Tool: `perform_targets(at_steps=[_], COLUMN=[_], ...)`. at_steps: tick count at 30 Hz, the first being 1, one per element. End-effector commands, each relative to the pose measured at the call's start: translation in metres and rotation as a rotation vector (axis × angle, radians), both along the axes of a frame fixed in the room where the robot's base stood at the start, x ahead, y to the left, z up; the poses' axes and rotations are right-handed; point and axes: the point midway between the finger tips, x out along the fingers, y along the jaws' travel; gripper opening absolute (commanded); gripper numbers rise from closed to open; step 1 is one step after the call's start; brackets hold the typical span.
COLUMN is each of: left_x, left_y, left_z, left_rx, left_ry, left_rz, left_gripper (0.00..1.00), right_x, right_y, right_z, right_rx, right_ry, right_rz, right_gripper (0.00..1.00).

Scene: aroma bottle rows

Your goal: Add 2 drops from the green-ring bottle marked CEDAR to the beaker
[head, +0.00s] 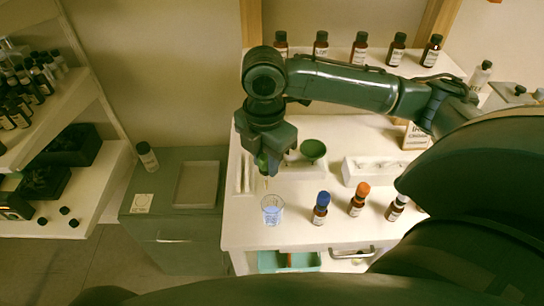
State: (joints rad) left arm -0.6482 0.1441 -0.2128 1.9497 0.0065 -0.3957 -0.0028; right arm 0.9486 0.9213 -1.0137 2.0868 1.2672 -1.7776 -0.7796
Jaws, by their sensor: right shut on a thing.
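My right gripper (264,163) is above the bench, pointing down and shut on what looks like a dropper (267,182). Only the dropper's thin lower end shows below the fingers; the rest is hidden. The glass beaker (272,210) stands near the bench's front left with a bluish tint inside. The dropper's tip is above the beaker, apart from it. I cannot make out a green-ring bottle marked CEDAR. My left gripper is not in view.
Several dark-capped bottles line the back. A drawer (290,261) below is open.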

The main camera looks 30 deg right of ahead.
Motion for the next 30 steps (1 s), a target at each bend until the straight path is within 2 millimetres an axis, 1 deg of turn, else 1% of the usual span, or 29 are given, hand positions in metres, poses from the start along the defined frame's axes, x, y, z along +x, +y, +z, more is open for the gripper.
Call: perform_targets(at_steps=[1,3,6,9,12,17,30], left_x=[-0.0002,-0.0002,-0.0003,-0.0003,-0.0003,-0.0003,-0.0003], left_y=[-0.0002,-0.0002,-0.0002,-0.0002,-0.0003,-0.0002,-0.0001], left_z=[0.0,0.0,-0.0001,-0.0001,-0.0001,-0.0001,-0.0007], left_rx=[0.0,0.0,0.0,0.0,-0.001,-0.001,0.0], left_ry=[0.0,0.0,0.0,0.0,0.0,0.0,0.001], left_rz=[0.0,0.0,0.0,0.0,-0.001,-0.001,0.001], left_gripper=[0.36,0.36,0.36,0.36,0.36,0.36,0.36], right_x=[-0.0008,-0.0019,-0.0028,-0.0036,-0.0042,-0.0045,-0.0045], right_y=[-0.0025,-0.0053,-0.008,-0.0106,-0.0118,-0.0122,-0.0123], right_z=[-0.0002,-0.0008,-0.0012,-0.0016,-0.0018,-0.002,-0.0043], right_rx=[-0.002,-0.002,-0.001,-0.001,-0.001,0.0,0.001], right_ry=[0.001,0.002,0.001,0.002,0.003,0.003,0.003], right_rz=[0.114,0.279,0.483,0.633,0.729,0.785,0.783], right_gripper=[0.21,0.21,0.21,0.21,0.21,0.21,0.21])
